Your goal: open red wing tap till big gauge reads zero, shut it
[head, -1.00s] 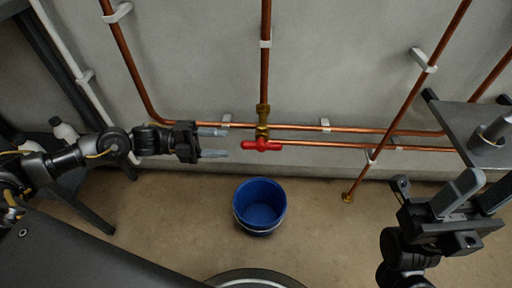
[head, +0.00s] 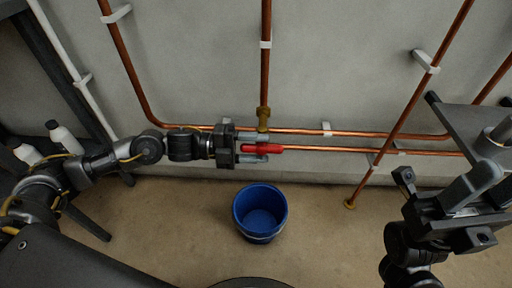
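The red wing tap (head: 262,148) sits on the wall below a brass fitting (head: 263,118) at the foot of the middle copper pipe. My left gripper (head: 256,148) reaches in from the left, with one finger above the red handle and one below it. Its fingers look apart, with a gap to the handle, so it is open around the tap. My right gripper (head: 484,192) is at the right, away from the tap; its fingers look apart and empty. No gauge is in view.
A blue bucket (head: 259,211) stands on the floor below the tap. Copper pipes (head: 400,134) run along the wall. A grey shelf (head: 468,125) is at the right, close to my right gripper. White bottles (head: 64,138) stand at the left. The floor around the bucket is clear.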

